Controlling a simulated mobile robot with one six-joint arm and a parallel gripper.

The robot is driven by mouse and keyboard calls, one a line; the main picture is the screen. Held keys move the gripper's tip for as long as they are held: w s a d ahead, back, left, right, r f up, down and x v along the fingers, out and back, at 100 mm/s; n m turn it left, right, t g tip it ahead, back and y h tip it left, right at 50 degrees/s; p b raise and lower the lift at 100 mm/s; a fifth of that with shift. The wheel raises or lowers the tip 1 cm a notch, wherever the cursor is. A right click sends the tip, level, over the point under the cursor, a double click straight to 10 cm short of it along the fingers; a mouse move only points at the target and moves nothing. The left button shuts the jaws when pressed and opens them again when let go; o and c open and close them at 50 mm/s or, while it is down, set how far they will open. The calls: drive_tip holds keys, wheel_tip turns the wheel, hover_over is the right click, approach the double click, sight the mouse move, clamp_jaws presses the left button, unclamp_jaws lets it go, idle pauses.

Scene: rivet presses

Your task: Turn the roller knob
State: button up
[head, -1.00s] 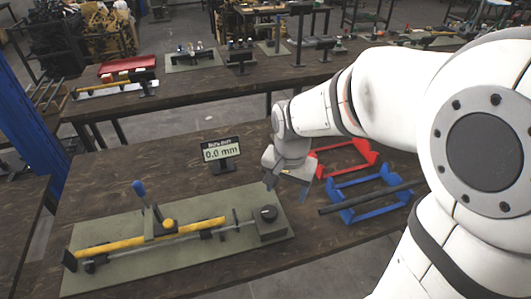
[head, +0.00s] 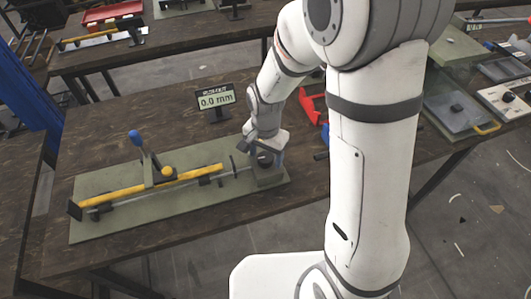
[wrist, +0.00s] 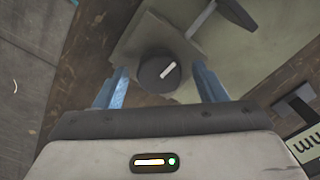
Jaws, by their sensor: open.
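The roller knob (wrist: 158,74) is a round black dial with a white pointer line, on a grey block at the right end of the green-grey base plate (head: 110,222). In the head view the knob (head: 265,158) is partly hidden by my gripper (head: 266,150), which is right over it. In the wrist view my gripper (wrist: 163,86) is open, with blue fingers on either side of the knob. I see a gap between each finger and the knob; how deep the fingers reach beside it I cannot tell.
A display (head: 215,100) reading 0.0 mm stands behind the plate. A yellow bar (head: 130,188) and a blue-tipped lever (head: 136,138) are on the plate's left. A red frame (head: 311,104) lies behind my arm. The table's front left is clear.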

drive_tip(key=shift+c, duration=0.6)
drive_tip(key=c, duration=0.9)
drive_tip(key=shift+n, duration=0.3)
drive_tip(key=n+b, duration=0.1)
drive_tip(key=n, duration=0.1)
drive_tip(key=shift+f+n, duration=0.1)
drive_tip(key=shift+n, duration=0.3)
drive_tip(key=n+b, duration=0.1)
drive_tip(key=n, duration=0.2)
drive_tip(key=shift+n+b, duration=0.3)
drive_tip(key=shift+b, duration=0.05)
drive_tip(key=n+b, duration=0.1)
drive_tip(key=n, duration=0.4)
drive_tip(key=shift+n, duration=0.4)
